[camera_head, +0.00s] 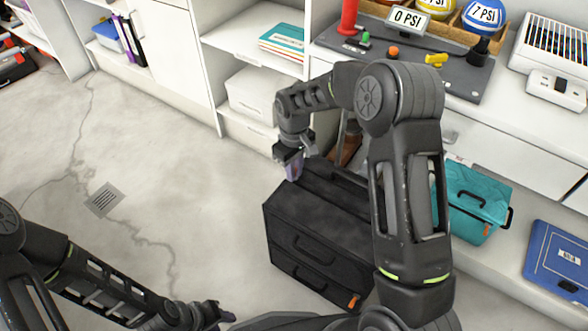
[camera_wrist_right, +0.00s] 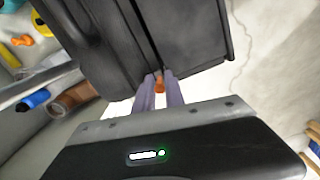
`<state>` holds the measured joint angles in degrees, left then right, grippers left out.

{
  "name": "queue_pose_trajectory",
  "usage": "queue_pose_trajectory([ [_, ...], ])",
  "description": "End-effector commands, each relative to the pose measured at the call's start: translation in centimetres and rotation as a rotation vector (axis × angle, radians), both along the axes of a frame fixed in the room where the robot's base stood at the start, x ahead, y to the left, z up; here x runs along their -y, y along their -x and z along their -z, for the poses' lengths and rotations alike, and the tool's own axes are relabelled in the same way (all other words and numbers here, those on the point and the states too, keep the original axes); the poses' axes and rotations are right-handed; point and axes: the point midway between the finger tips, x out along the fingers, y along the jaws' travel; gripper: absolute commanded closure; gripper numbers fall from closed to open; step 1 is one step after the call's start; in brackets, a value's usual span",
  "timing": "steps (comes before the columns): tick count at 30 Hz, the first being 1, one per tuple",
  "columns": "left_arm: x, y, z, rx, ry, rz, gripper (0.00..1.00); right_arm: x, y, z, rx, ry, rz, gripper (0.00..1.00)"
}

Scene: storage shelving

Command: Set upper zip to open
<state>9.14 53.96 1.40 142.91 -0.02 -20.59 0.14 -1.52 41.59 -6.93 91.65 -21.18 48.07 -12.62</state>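A black case (camera_head: 325,232) with handles on its front stands on the floor, mostly behind my right arm. An orange tab (camera_head: 353,300) shows low at its front right corner. In the right wrist view, a dark seam runs along the case (camera_wrist_right: 198,35) to a small orange zip pull (camera_wrist_right: 160,84). My right gripper (camera_head: 291,166) is at the far left end of the case top. Its two purple fingers (camera_wrist_right: 160,88) are close together with the orange pull between them and appear to pinch it. My left gripper (camera_head: 218,311) is low in the head view, away from the case; its fingers are unclear.
A teal case (camera_head: 475,205) and a blue case (camera_head: 560,262) are right of the black case. White shelving (camera_head: 250,60) and a counter with a dark board (camera_head: 415,62) stand behind. The floor (camera_head: 130,130) to the left is clear apart from a drain grate (camera_head: 103,200).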

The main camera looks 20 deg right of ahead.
Motion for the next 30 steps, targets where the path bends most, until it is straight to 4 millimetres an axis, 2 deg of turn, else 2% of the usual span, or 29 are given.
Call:
queue_pose_trajectory([
  [1, 0.0, 0.0, 0.0, 0.0, 0.0, 0.0, 0.64, -0.4, -0.5, -0.2, 0.016, -0.006, 0.0, 0.84],
  [7, 0.0, 0.0, 0.0, 0.001, 0.0, -0.001, 0.64, -0.3, -0.4, -0.1, 0.011, -0.005, -0.001, 0.68],
  [17, 0.0, 0.0, -0.1, 0.001, 0.0, 0.0, 0.64, -0.2, -0.3, -0.4, 0.01, -0.003, -0.001, 0.67],
  [20, 0.0, 0.0, -0.4, 0.0, 0.0, 0.0, 0.64, -0.2, -0.3, -1.4, 0.01, -0.003, -0.001, 0.67],
  [30, 0.3, 0.3, -1.7, -0.004, 0.005, 0.007, 0.64, -0.2, -0.4, -6.7, 0.012, -0.004, -0.002, 0.67],
])
